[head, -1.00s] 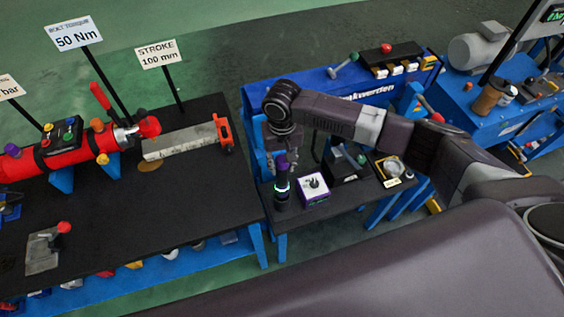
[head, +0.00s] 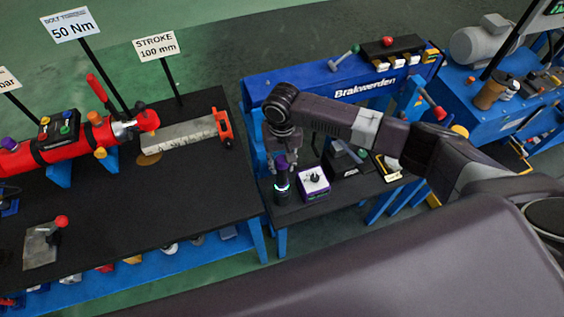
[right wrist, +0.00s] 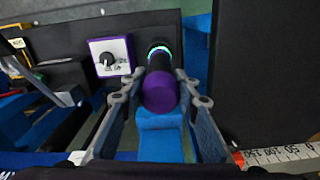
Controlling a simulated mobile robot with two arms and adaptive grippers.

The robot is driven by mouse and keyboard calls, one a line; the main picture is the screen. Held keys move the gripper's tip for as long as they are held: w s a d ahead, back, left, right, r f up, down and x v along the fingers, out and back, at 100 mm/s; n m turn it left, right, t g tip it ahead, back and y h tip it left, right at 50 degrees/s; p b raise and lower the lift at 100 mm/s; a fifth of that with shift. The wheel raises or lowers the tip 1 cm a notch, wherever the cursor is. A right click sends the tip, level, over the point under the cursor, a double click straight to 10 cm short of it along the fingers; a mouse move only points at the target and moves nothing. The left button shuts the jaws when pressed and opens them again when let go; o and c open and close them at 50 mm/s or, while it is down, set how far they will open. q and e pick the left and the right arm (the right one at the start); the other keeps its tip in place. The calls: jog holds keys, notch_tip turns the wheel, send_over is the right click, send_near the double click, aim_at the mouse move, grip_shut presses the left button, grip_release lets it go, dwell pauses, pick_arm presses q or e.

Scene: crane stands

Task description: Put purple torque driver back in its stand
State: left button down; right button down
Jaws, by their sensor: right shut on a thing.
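The purple torque driver (right wrist: 161,92) has a purple end, a dark body and a glowing green ring. In the right wrist view it lies between the two fingers of my right gripper (right wrist: 160,97), which is shut on it. In the head view my right gripper (head: 284,163) points down over the small dark table, and the driver's green ring (head: 282,187) shows just below the fingers. A dark part continues below the ring to about the tabletop. I cannot tell the stand from the driver there, nor whether the driver is seated. My left gripper is not in view.
A purple-edged white box with a black knob (head: 314,183) stands close to the right of the driver. A dark device (head: 345,160) is farther right. The big black bench (head: 150,205) with the red cylinder is left. A blue Brakwerden unit (head: 350,85) stands behind.

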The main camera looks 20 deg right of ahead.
aim_at(282, 160)
jog(key=shift+f, duration=0.55)
jog(key=c, duration=1.4)
grip_release()
jog(key=shift+c, duration=0.2)
jog(key=shift+o, duration=0.2)
jog(key=shift+s+f, duration=0.1)
jog(key=shift+f, duration=0.05)
jog(key=shift+r+p, duration=2.6)
jog(key=shift+p, duration=0.1)
